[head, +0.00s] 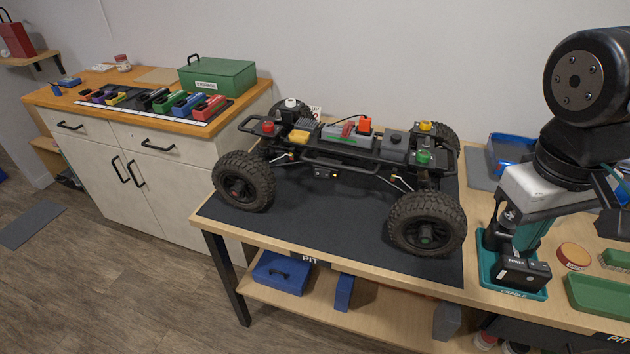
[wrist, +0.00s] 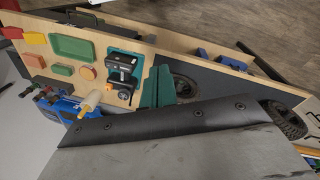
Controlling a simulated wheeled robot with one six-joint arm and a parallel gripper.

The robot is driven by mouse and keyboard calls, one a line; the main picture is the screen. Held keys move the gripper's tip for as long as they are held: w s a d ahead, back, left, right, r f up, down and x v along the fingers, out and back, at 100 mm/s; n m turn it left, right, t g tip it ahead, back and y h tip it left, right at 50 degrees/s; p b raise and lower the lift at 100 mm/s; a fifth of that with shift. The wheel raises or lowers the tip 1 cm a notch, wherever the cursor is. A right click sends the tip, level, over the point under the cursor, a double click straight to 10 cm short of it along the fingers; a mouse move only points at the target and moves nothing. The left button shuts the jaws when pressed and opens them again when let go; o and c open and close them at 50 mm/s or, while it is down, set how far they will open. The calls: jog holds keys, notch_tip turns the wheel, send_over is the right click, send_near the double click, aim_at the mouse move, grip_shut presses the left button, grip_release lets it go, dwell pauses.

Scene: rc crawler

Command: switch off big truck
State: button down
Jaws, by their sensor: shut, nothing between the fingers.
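The big truck (head: 345,152) is a bare black chassis on large knobbly tyres, standing on a dark mat (head: 300,225). There the truck's wheels (wrist: 287,120) are partly hidden.
A blue bin (head: 509,149) stands behind my arm. A green tray (head: 600,297) and a round orange-topped item (head: 573,256) lie right of the cradle. A cabinet (head: 150,150) with coloured blocks and a green box (head: 217,77) stands at left. The mat before the truck is clear.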

aim_at(318, 174)
jog(key=w+a+f+n+t+h, duration=0.2)
jog(key=w+f+n+h, duration=0.1)
jog(key=w+n+h, duration=0.4)
jog(key=w+a+f+n+t+h, duration=0.25)
jog(key=w+n+h, duration=0.25)
jog(key=w+n, duration=0.35)
jog(key=w+a+f+n+t+y, duration=0.2)
jog(key=a+f+n+t+y, duration=0.2)
jog(key=a, duration=0.8)
jog(key=w+a+f+n+t+y, duration=0.2)
jog(key=a+f+n+t+y, duration=0.3)
jog(key=a+f+n+t, duration=0.4)
jog(key=a+f+n, duration=0.1)
jog(key=a+n, duration=0.2)
jog(key=a, duration=0.1)
jog(key=shift+w+f+n, duration=0.35)
jog(key=shift+w, duration=0.05)
jog(key=x, duration=1.4)
jog(key=shift+a+f, duration=0.1)
jog(key=shift+a, duration=0.05)
